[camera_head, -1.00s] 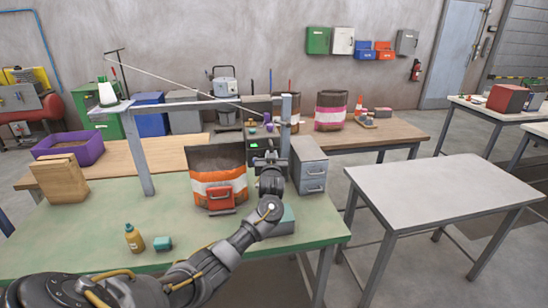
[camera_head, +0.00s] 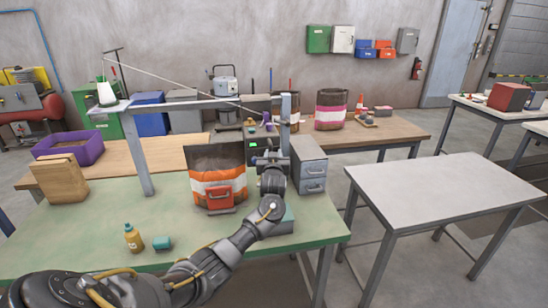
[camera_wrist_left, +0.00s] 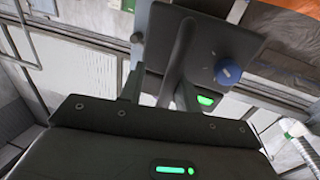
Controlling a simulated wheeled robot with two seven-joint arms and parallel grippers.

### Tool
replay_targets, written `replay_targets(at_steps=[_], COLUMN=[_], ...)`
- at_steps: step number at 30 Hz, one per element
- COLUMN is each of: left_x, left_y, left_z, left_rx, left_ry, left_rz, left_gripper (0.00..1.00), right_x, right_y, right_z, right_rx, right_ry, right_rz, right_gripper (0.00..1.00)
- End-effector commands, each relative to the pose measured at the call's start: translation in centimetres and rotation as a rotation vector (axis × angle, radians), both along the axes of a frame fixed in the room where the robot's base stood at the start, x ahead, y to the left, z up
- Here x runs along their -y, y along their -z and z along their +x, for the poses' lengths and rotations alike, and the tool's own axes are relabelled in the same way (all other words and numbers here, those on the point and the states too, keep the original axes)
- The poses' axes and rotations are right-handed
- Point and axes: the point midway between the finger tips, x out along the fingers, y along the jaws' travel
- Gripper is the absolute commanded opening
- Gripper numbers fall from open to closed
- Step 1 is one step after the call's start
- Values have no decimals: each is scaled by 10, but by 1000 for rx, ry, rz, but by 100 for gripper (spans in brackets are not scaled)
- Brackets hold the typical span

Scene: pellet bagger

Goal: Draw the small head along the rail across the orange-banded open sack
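The orange-banded open sack (camera_head: 217,160) stands upright on the green table, its dark mouth open upward. The rail (camera_head: 195,104) runs above and behind it between two posts. The small dark head (camera_head: 258,143), with a green light, is near the rail's right end, right of the sack. In the left wrist view the head (camera_wrist_left: 215,45) shows a dark plate, a blue knob and a dark handle (camera_wrist_left: 176,75). My left gripper (camera_head: 268,160) is at the head; its fingers (camera_wrist_left: 160,92) stand apart on either side of the handle, with a gap on the left. My right gripper is out of view.
A grey drawer unit (camera_head: 309,163) stands close to the right of my left gripper. A white thread cone (camera_head: 106,92) sits at the rail's left end.

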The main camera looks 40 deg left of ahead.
Motion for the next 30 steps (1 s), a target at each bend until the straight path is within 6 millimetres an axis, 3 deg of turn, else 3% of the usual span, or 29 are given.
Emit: replay_targets(at_steps=[5,18,30], left_x=[11,57,64], left_y=[3,2,0], left_z=[-11,-74,-87], left_rx=[-1,2,1], left_ry=[4,7,4], left_rz=[-1,-3,-1], left_gripper=[32,32,32], right_x=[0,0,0], right_y=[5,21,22], right_z=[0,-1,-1], right_rx=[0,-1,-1], right_ry=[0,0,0], right_rz=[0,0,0], right_gripper=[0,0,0])
